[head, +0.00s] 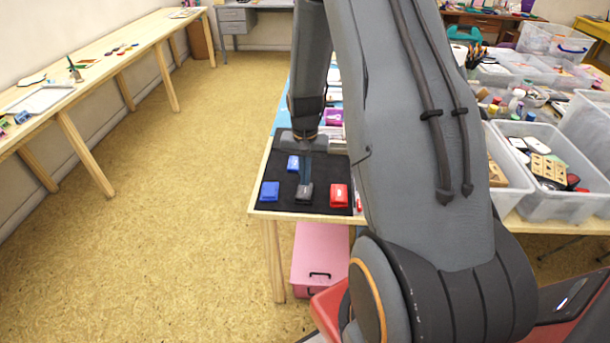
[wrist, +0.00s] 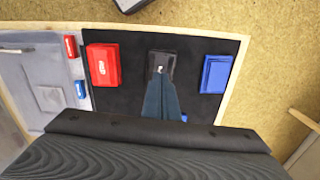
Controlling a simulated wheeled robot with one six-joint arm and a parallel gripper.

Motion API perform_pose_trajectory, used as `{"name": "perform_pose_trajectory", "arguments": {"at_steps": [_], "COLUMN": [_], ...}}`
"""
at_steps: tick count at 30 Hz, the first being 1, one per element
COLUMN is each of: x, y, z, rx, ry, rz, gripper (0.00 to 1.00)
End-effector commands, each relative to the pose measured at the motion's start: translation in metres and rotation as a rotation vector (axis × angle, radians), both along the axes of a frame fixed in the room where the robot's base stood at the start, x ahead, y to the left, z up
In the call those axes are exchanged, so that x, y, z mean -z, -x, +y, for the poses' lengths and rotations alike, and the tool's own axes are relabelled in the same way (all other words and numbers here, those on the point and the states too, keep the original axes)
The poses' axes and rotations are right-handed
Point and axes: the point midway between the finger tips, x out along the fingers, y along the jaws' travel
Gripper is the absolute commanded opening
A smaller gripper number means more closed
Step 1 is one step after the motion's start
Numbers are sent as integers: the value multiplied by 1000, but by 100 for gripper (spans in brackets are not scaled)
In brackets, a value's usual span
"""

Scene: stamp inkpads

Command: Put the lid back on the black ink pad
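The black ink pad (head: 304,195) sits on the dark mat, between a blue pad and a red pad; it also shows in the wrist view (wrist: 161,61). My gripper (head: 306,181) points down with its fingertips at the edge of the black pad. In the wrist view the two slim blue-grey fingers (wrist: 160,76) lie side by side, closed together, and overlap the pad's near edge. I cannot tell whether they touch it. No separate black lid shows apart from this block, and the fingers hide part of it.
The table's left and front edges are close. Plastic bins (head: 557,170) stand to the right.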

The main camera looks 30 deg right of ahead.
Motion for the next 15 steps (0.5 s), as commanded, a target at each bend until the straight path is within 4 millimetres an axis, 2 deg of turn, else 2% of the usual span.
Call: {"name": "perform_pose_trajectory", "arguments": {"at_steps": [15], "x": [15], "y": [0], "z": [0], "rx": [0], "ry": [0], "rz": [1], "gripper": [0]}}
